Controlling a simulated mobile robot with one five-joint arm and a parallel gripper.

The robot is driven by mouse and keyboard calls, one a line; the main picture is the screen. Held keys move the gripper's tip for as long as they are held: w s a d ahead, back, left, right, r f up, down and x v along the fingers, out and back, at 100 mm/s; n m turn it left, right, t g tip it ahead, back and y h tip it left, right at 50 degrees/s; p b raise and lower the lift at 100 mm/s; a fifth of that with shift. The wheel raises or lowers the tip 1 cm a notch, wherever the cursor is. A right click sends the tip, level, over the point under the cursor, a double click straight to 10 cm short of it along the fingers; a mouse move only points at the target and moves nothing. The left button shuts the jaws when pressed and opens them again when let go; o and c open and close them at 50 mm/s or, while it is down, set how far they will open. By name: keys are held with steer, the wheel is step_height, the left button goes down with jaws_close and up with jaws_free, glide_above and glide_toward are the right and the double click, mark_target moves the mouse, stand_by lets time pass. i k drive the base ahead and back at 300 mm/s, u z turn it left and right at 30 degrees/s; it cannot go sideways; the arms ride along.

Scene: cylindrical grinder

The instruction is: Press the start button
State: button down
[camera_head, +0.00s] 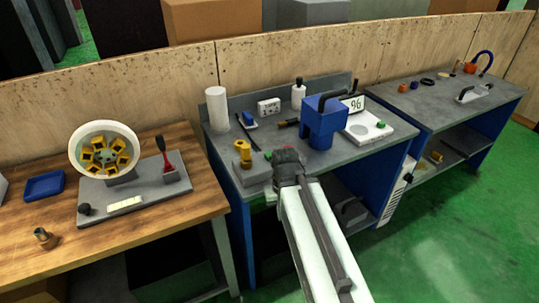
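My arm reaches up from the bottom of the view over the front edge of the middle grey bench (395,158). Its dark gripper (288,158) is at the bench's front, beside a small grey block. The fingers are too small and dark to tell open from shut. No start label is readable, so I cannot tell which is the start button.
A blue machine (323,122) stands behind my gripper, with a white cylinder (217,110) at the bench's back left. A yellow part (243,153) is on the grey block (252,174). A wooden table (150,225) with a white wheel (84,134) is left. Green floor is open right.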

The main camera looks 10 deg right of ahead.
mark_target(267, 155)
steer(key=u, duration=3.5)
steer(key=k, duration=1.2)
steer(key=z, duration=0.7)
steer(key=i, duration=0.55)
